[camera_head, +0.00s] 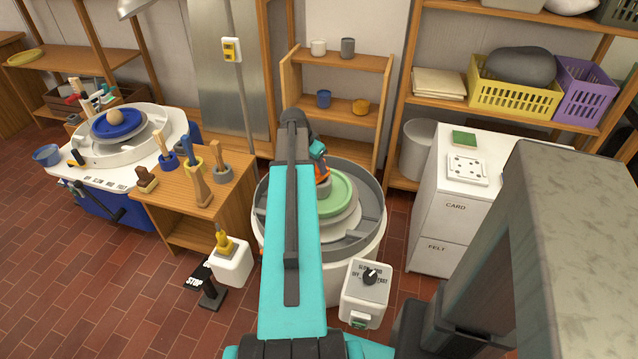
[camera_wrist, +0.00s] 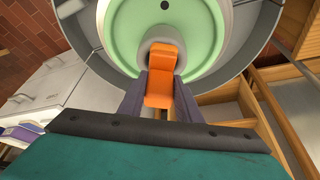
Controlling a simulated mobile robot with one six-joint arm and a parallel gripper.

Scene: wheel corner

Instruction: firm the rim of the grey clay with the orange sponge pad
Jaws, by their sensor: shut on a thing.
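My gripper (camera_wrist: 160,88) is shut on the orange sponge pad (camera_wrist: 161,72), which sits between its two dark fingers in the wrist view. The pad also shows as a small orange patch (camera_head: 323,183) beside my arm in the head view. The grey clay (camera_wrist: 182,64) shows as a rounded edge around the pad's far end, above the green disc (camera_wrist: 120,30); the pad hides much of it. I cannot tell whether pad and clay touch. In the head view the green disc (camera_head: 340,196) lies on the wheel, and my arm hides its left side.
A grey splash pan (camera_head: 368,232) rings the wheel. A control box (camera_head: 367,292) with a dial stands in front, and a white box (camera_head: 231,264) stands left. A wooden tool table (camera_head: 230,185) is farther left. A white cabinet (camera_head: 455,225) stands to the right.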

